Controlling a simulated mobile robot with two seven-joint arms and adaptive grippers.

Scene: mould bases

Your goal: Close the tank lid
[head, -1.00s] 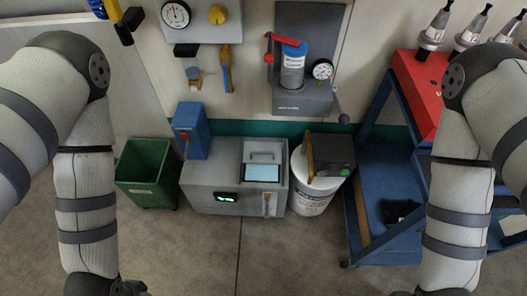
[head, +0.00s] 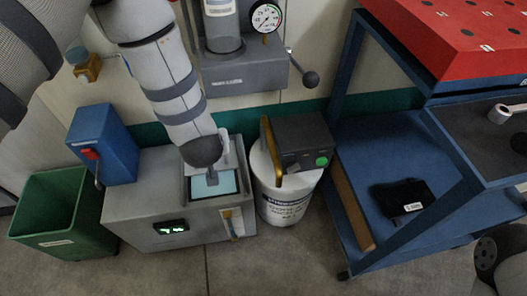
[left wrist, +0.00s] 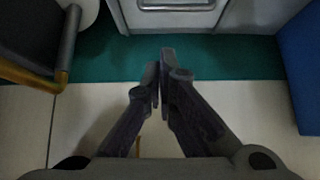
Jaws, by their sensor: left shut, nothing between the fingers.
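The tank is a grey box with a square opening showing pale blue liquid (head: 222,186). Its lid (head: 229,152) stands raised at the back of the opening, partly hidden by my left arm. In the left wrist view a grey panel with a bar handle, seemingly the lid (left wrist: 172,20), shows at the top edge. My left gripper (left wrist: 160,75) is shut and empty, its fingertips below that panel in the picture, against the green wall band. I cannot tell whether it touches the lid. In the head view the wrist hides most of the gripper above the tank.
A blue box with a red switch (head: 103,145) stands left of the lid. A white drum (head: 284,203) carrying a black box (head: 303,140) stands close on the right. A green bin (head: 50,215) and a blue cart (head: 390,160) flank them. Floor in front is clear.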

